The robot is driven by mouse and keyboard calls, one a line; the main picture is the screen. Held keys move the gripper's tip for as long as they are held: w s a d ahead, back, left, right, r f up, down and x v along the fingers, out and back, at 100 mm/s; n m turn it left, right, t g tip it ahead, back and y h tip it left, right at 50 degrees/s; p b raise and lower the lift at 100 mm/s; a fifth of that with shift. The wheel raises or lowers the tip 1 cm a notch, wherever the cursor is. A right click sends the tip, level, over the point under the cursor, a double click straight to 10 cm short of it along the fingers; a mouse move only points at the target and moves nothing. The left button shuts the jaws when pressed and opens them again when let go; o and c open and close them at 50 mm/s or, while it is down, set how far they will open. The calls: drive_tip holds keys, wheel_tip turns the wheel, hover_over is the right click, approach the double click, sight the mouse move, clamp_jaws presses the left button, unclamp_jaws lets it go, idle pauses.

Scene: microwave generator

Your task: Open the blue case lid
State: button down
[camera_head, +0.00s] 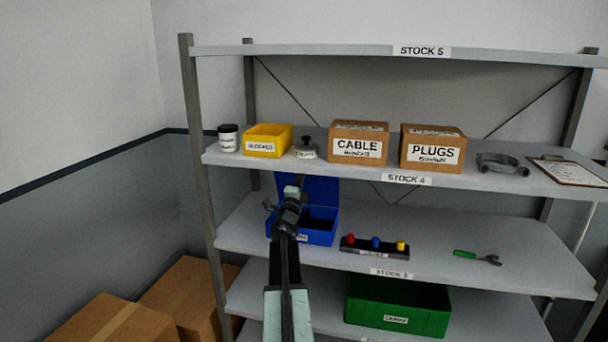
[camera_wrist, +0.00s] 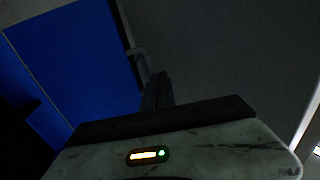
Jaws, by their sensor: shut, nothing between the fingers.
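The blue case (camera_head: 318,238) sits on the shelf labelled STOCK 3, at its left part. Its lid (camera_head: 322,188) stands raised at the back of the case, and the dark inside shows. My gripper (camera_head: 293,191) is in front of the lid's left part and above the case, and hides part of both. In the wrist view a large blue panel, the lid (camera_wrist: 75,60), fills the upper left. My gripper's fingers (camera_wrist: 150,75) are shut and empty, just right of the lid's edge. I cannot tell whether they touch it.
The STOCK 4 shelf (camera_head: 290,168) runs above the case, holding a yellow bin (camera_head: 268,140) and cardboard boxes. A black block with coloured knobs (camera_head: 375,247) stands right of the case. A green bin (camera_head: 398,306) is below. The STOCK 3 shelf has bare room farther right.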

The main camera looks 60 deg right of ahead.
drive_tip(key=s+a+f+b, duration=0.1)
drive_tip(key=s+a, duration=0.1)
drive_tip(key=a, duration=0.8)
drive_tip(key=shift+s+a+f, duration=0.2)
drive_tip(key=shift+s+f, duration=0.1)
drive_tip(key=shift+s, duration=0.05)
